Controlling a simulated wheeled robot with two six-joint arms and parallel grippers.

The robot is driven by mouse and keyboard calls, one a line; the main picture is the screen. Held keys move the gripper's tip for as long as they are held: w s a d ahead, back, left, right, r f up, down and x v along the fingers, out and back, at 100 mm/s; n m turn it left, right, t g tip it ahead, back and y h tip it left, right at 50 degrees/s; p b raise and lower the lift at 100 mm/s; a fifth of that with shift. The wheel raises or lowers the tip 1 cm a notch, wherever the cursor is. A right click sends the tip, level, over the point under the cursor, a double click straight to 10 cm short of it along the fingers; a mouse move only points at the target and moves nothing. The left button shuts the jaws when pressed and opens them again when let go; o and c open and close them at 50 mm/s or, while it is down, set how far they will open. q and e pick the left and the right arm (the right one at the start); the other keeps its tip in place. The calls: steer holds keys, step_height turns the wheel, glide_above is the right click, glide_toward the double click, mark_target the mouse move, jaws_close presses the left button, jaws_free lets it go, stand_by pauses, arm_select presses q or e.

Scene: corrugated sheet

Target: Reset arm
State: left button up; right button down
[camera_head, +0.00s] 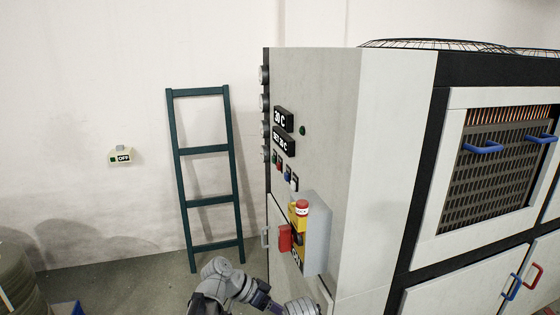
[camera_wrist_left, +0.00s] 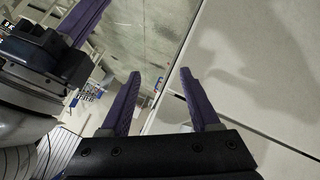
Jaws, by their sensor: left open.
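My left gripper (camera_wrist_left: 160,72) is open in the left wrist view. Its two purple fingers stand apart with nothing between them, beside a pale smooth panel. At the upper left of that view is a black and grey arm part with a purple finger-like piece (camera_wrist_left: 85,20), which looks like my other gripper; its opening cannot be told. In the head view, grey arm links of mine (camera_head: 225,278) show at the bottom middle, in front of the big cabinet's lower left side. No fingertips are clear there.
A large grey cabinet (camera_head: 400,120) fills the right, with a control box (camera_head: 318,235) bearing a red button (camera_head: 302,207) and a red handle (camera_head: 285,238). A green ladder (camera_head: 206,180) leans on the wall by a switch (camera_head: 121,156).

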arm_select(q)
steer(key=s+a+f+n+y+p, duration=0.1)
steer(key=s+a+f+n+y, duration=0.1)
steer(key=s+y, duration=0.3)
steer(key=s+a+f+n+y, duration=0.3)
steer(key=s+a+n+y, duration=0.1)
steer(key=s+y, duration=0.2)
steer(key=shift+s+a+p, duration=0.4)
steer(key=shift+s, duration=0.1)
stand_by(0.5)
